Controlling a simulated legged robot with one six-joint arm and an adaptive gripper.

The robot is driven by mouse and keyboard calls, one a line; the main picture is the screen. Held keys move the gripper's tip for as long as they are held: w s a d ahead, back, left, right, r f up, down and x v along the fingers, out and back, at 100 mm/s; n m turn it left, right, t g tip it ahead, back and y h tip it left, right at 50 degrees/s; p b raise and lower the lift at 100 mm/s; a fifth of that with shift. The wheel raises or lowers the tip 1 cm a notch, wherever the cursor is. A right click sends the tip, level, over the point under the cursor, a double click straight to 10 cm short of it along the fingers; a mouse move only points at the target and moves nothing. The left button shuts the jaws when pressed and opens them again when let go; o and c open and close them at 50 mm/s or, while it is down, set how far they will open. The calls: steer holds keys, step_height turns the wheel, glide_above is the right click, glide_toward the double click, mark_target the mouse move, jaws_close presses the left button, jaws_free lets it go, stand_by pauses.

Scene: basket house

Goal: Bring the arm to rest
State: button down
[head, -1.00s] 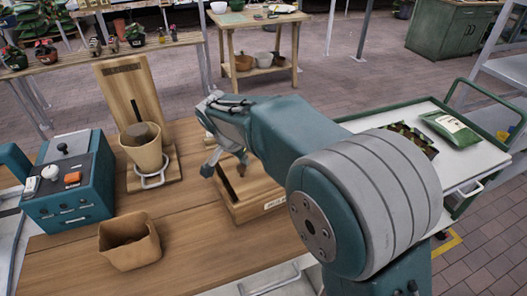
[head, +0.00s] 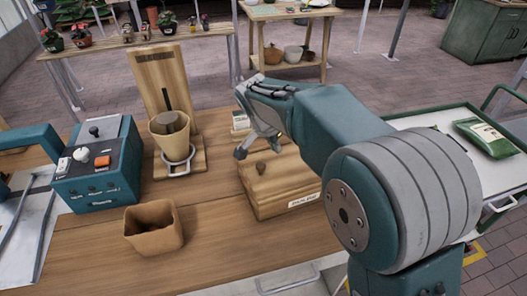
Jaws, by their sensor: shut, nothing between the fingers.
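My gripper (head: 258,145) is in the head view, at the end of my teal and grey arm, above the back left part of a wooden box (head: 278,184). The box has a small dark knob and a pale label on its front. The fingers point down and to the left, and I see nothing held in them. The arm is bent and reaches over the right side of the wooden table (head: 215,240). Part of the box and the table behind the arm is hidden.
A tan pot (head: 172,143) stands in a wooden stand (head: 165,85). A square brown pot (head: 154,228) is at the front left. A teal control box (head: 98,172) stands at the left. A white-topped cart (head: 430,118) with a green packet (head: 487,137) is at the right.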

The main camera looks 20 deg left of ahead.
steer(key=r, duration=0.1)
steer(key=s+a+r, duration=0.1)
steer(key=a+r, duration=0.1)
steer(key=r, duration=0.1)
steer(key=shift+s+a, duration=0.15)
steer(key=shift+s, duration=0.2)
steer(key=s+d+r+n, duration=0.1)
steer(key=s+d+r, duration=0.2)
steer(key=d, duration=0.4)
steer(key=s+d+r+y, duration=0.1)
steer(key=s+d+r, duration=0.15)
steer(key=d, duration=0.45)
steer(key=s+d+r+n, duration=0.1)
steer(key=s+d+r, duration=0.1)
steer(key=d+r, duration=0.35)
steer(key=s+d+f+n+t, duration=0.1)
steer(key=s+d+f, duration=0.2)
steer(key=s+d, duration=0.4)
steer(key=s+d+f+n+t, duration=0.1)
steer(key=s+d+f, duration=0.3)
steer(key=s+d, duration=0.2)
steer(key=shift+s+d+f+n+y, duration=0.3)
steer(key=shift+s+d, duration=0.1)
steer(key=shift+s, duration=0.7)
steer(key=shift+a, duration=0.2)
